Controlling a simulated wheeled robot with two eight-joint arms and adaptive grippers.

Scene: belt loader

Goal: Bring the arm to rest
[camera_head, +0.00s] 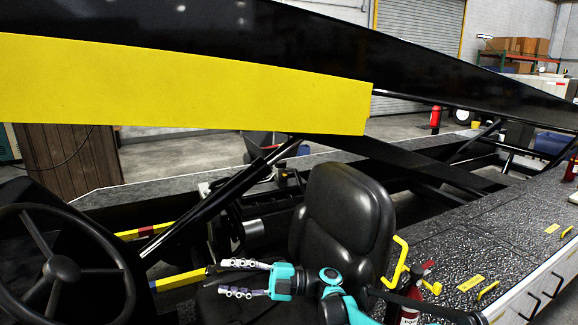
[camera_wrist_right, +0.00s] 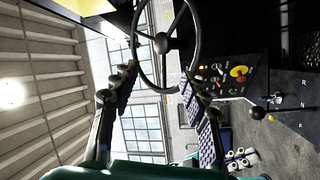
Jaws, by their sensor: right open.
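My right gripper (camera_head: 236,278) is open and empty in the head view. It is in front of the black seat (camera_head: 345,222), with its fingers pointing left toward the black steering wheel (camera_head: 62,268). My teal right arm comes in from the bottom, in front of the seat. In the right wrist view, the two fingers of the right gripper (camera_wrist_right: 158,100) stand apart with nothing between them. The steering wheel (camera_wrist_right: 163,44) and a control panel (camera_wrist_right: 222,85) with a yellow and red button show beyond them.
A long black boom with a yellow panel (camera_head: 180,88) slants across above. Black struts (camera_head: 215,205) rise left of the seat. A yellow handle (camera_head: 397,260) and a red extinguisher (camera_head: 410,290) stand right of it. A lever with a black knob (camera_wrist_right: 258,113) stands near the panel.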

